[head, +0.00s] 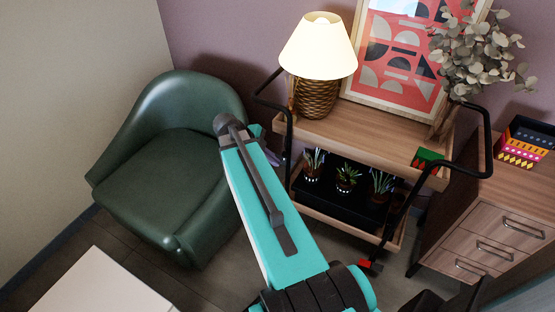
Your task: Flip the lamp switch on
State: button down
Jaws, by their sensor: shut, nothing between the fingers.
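A table lamp (318,65) with a pale cream shade and a woven brown base stands on the top shelf of a wooden cart, at the upper middle of the head view. The shade looks bright, but I cannot tell for sure whether the lamp is lit. I cannot make out its switch. My teal arm rises from the bottom middle toward the left of the cart. Its far part is hidden behind the nearer link, and my gripper cannot be made out.
The two-tier cart (372,128) has black handles and potted plants (346,177) below. A framed picture (397,50) and a leafy vase (478,55) stand right of the lamp. A green armchair (165,165) is left; a drawer cabinet (490,232) is right.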

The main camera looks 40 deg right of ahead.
jog(key=w+a+r, duration=0.2)
jog(key=w+r, duration=0.1)
jog(key=r, duration=0.5)
jog(key=shift+a, duration=0.4)
jog(key=shift+r, duration=0.1)
jog(key=shift+w, duration=0.1)
jog(key=s+a+f+n+y+p, duration=0.2)
jog(key=s+a+f+n+p, duration=0.1)
jog(key=s+a+f+n, duration=0.4)
jog(key=s+a+f+n+g+y+p, duration=0.1)
jog(key=s+a+f+n+y+p, duration=0.1)
jog(key=s+a+f+n, duration=0.6)
jog(key=s+a+f+n+g+y+p, duration=0.1)
jog(key=s+a+f+n, duration=0.6)
jog(key=a+f+n, duration=0.9)
jog(key=f+y+p, duration=0.1)
jog(key=p, duration=0.1)
jog(key=shift+s+a+f+p, duration=0.25)
jog(key=shift+a+p, duration=0.05)
jog(key=shift+a, duration=0.1)
